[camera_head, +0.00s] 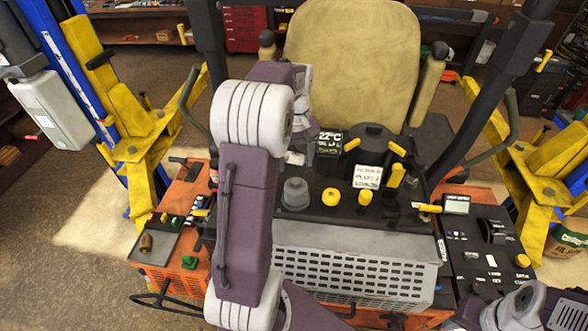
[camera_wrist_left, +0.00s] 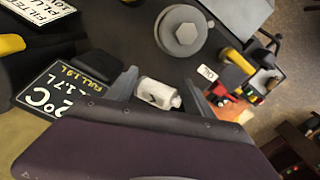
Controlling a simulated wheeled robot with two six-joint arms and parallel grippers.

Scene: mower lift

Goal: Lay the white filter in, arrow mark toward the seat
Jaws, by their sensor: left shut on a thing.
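In the head view, the left arm hides most of my left gripper (camera_head: 298,150), which is low over the dark deck beside the temperature display (camera_head: 329,143). The beige seat (camera_head: 352,50) stands behind the deck. Only part of my right arm shows at the lower right; its fingers are not visible.
A grey hex-topped cap (camera_head: 295,194), a yellow knob (camera_head: 331,197), a black round housing (camera_head: 373,140) and a filter sign (camera_head: 367,177) stand close by on the deck. Yellow lift posts (camera_head: 140,150) flank the mower. A small tray (camera_head: 155,243) lies at the left.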

